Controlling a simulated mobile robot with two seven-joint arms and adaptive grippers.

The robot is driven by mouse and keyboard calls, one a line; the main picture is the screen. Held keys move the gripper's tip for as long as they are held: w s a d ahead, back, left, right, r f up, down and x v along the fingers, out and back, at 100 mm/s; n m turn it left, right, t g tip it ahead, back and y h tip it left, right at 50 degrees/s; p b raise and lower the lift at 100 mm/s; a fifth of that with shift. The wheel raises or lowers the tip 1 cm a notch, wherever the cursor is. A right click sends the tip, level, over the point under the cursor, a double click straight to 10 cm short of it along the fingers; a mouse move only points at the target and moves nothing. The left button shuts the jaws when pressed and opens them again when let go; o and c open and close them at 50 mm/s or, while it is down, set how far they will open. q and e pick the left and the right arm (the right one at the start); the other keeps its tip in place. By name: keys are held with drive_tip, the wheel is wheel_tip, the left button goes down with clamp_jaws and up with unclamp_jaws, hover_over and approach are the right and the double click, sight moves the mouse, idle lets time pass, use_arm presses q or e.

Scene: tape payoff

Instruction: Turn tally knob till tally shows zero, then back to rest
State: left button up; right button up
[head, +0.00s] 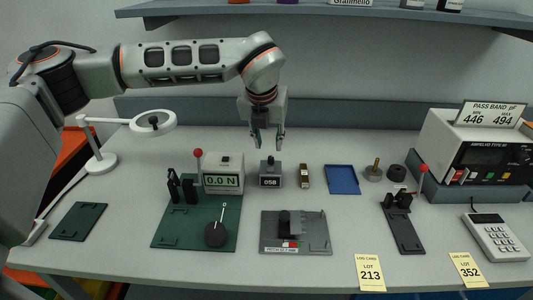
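The tally (270,181) is a small dark counter on the bench with a grey upper part; its white display reads 058. A small knob-like part (271,160) shows on its top. My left gripper (268,148) hangs pointing down just above the tally, its two fingers apart, one at each side of the tally's top. I cannot tell whether the fingers touch the knob. My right gripper is not in view.
A force gauge reading 0.0 N (222,181) on a green plate (165,237) stands just left of the tally. A small brown-and-white block (304,176) and a blue tray (342,180) lie to the right. A magnifier lamp (153,123) stands at left. A shelf (330,12) runs above.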

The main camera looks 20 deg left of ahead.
sight(271, 158)
use_arm(q)
drive_tip(key=x, duration=0.7)
drive_tip(key=shift+w+f, duration=0.1)
drive_tip(key=shift+f, duration=0.2)
clamp_jaws()
